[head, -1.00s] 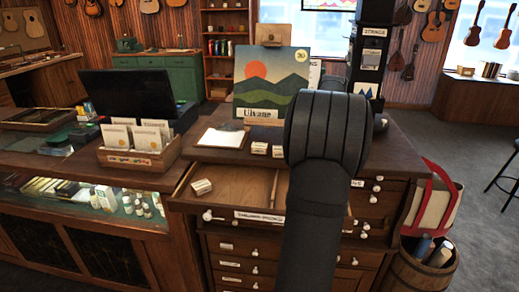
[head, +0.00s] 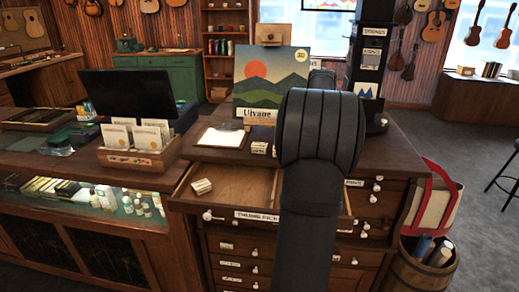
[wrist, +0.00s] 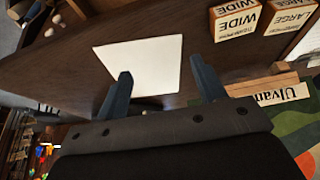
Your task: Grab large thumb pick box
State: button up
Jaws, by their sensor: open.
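The large thumb pick box (wrist: 290,18), a small pale wooden-looking box marked LARGE, sits on the counter top at the upper right of the wrist view. A similar box marked WIDE (wrist: 233,30) sits just left of it. In the head view the WIDE box (head: 259,148) shows on the counter, and the LARGE one is mostly hidden behind my arm. My gripper (wrist: 164,88) is open and empty, its fingers apart over the counter near a white sheet (wrist: 140,65). Both boxes lie to the right of the fingers in the wrist view. My gripper is hidden in the head view.
An open shallow drawer (head: 238,182) below the counter top holds another small box (head: 201,186). A mountain picture (head: 262,82) with an Ulvane sign (head: 258,116) stands behind the boxes. A clipboard (head: 222,137) lies to their left. A black tower display (head: 372,60) stands at right.

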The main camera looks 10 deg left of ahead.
jog(key=s+a+r, duration=0.2)
jog(key=a+r, duration=0.3)
jog(key=a, duration=0.4)
jog(key=s+a+r, duration=0.2)
jog(key=a+r, duration=0.2)
jog(key=a, duration=0.6)
send_over(259, 145)
jog(key=s, duration=0.3)
notch_tip(259, 145, down, 11)
jog(key=shift+d, duration=0.15)
jog(key=shift+w+x, duration=0.2)
jog(key=shift+x, duration=1.1)
jog(key=shift+w+x, duration=0.15)
jog(key=shift+x, duration=1.2)
jog(key=shift+r, duration=0.15)
jog(key=c, duration=0.7)
